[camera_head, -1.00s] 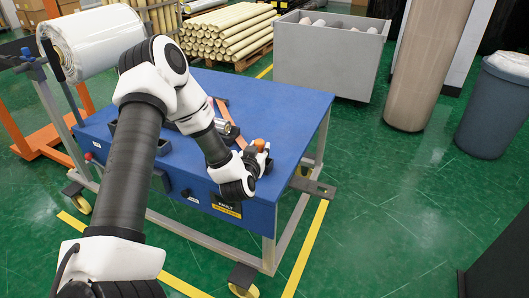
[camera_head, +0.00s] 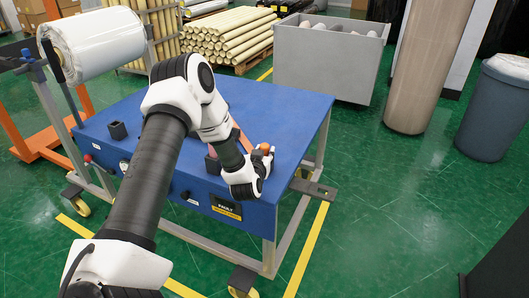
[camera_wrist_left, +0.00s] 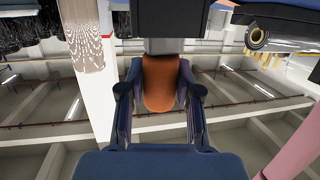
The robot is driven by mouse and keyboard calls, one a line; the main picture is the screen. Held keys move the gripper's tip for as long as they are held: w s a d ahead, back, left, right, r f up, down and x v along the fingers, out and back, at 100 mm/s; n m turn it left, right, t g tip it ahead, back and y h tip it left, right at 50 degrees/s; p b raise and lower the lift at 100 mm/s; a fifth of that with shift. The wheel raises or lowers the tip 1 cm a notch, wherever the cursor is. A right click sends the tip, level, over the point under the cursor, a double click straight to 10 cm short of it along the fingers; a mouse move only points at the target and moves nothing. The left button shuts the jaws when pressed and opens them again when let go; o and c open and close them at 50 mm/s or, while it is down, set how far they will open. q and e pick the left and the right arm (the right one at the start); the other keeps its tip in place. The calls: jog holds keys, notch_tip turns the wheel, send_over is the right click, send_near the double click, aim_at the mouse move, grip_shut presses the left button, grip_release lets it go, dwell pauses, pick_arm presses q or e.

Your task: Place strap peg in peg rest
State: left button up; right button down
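The strap peg, an orange-brown rounded piece (camera_head: 265,147), shows at my left gripper (camera_head: 267,158) over the front right corner of the blue table. In the left wrist view the peg (camera_wrist_left: 160,85) sits between the two dark fingers of the left gripper (camera_wrist_left: 160,100), which appear closed on its sides. A pinkish-brown strap (camera_head: 241,138) lies behind my left wrist, partly hidden by the arm. A small dark open-topped block (camera_head: 118,130) stands at the table's left; I cannot tell if it is the peg rest. My right gripper is not in view.
The blue table (camera_head: 285,105) is mostly clear behind the arm. Its front carries knobs and a labelled panel (camera_head: 227,206). A large white roll (camera_head: 90,45) hangs at the left. A grey bin (camera_head: 330,60) stands behind, with green floor to the right.

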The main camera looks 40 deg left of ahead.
pick_arm(q)
jog(key=shift+o, duration=1.1)
